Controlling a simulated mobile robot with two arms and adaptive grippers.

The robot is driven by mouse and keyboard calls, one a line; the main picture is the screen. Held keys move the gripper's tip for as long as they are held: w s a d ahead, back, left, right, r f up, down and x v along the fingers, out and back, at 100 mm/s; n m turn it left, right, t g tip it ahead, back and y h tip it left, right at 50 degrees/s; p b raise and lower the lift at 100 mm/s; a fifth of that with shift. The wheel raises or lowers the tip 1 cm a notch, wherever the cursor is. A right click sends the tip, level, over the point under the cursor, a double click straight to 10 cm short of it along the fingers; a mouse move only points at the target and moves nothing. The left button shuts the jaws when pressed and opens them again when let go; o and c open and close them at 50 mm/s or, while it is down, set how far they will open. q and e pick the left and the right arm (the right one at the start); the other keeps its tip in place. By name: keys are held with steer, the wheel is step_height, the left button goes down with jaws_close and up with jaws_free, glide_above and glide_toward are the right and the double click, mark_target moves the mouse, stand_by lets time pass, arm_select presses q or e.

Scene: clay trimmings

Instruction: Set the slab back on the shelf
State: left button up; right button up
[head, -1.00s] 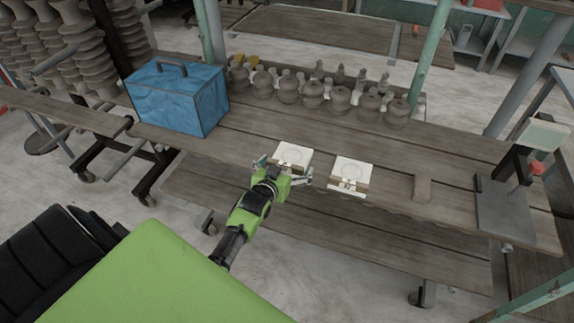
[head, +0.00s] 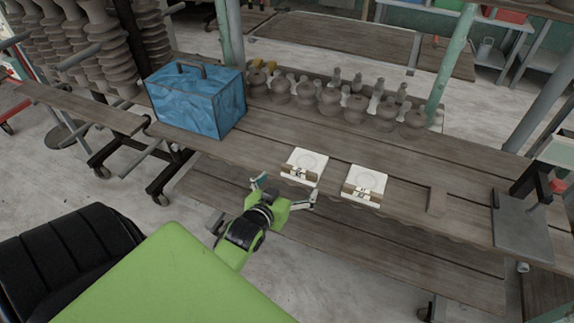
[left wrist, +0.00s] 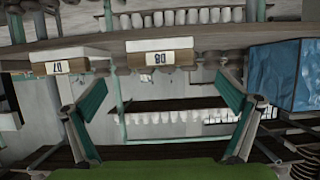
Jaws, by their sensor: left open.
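Two white square slabs lie flat on the wooden shelf near its front edge, each with a brown numbered block at its front. The left slab (head: 306,161) is straight ahead of my left gripper (head: 287,191). The right slab (head: 367,180) lies a short gap to its right. My left gripper is open and empty, just in front of the shelf edge and apart from the slab. In the left wrist view, the same slab (left wrist: 158,45) appears upside down, centred beyond the spread fingers (left wrist: 161,84). The other slab (left wrist: 67,53) is at the left there. My right gripper is not in view.
A blue box (head: 197,104) stands on the shelf (head: 270,126) to the left. Several grey clay pots (head: 329,100) line its back. A small brown block (head: 437,200) and a dark grey plate (head: 522,228) lie to the right. A lower wooden board (head: 400,255) runs below.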

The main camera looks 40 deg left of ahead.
arm_select(q)
steer(key=s+d+f+m+g+h, duration=0.1)
steer(key=s+d+f+g, duration=0.3)
steer(key=f, duration=0.6)
steer(key=s+d+f+m+h, duration=0.1)
steer(key=s+d+f, duration=0.1)
steer(key=s+f, duration=0.65)
steer(key=s+d+f+g+h, duration=0.15)
steer(key=d+f, duration=0.25)
steer(key=f, duration=0.8)
steer(key=s+f+m+g, duration=0.1)
steer(key=s+f+g, duration=0.1)
steer(key=s+f, duration=0.3)
steer(key=s+d+f+m+g, duration=0.1)
steer(key=s+f, duration=0.4)
steer(key=s, duration=0.9)
steer(key=s+f+m+g, duration=0.1)
steer(key=s+f+g, duration=0.2)
steer(key=s, duration=0.6)
step_height(320, 180, down, 2)
steer(key=shift+s+d+f+g, duration=0.1)
steer(key=shift+s+d+g, duration=0.2)
steer(key=shift+d+g, duration=0.05)
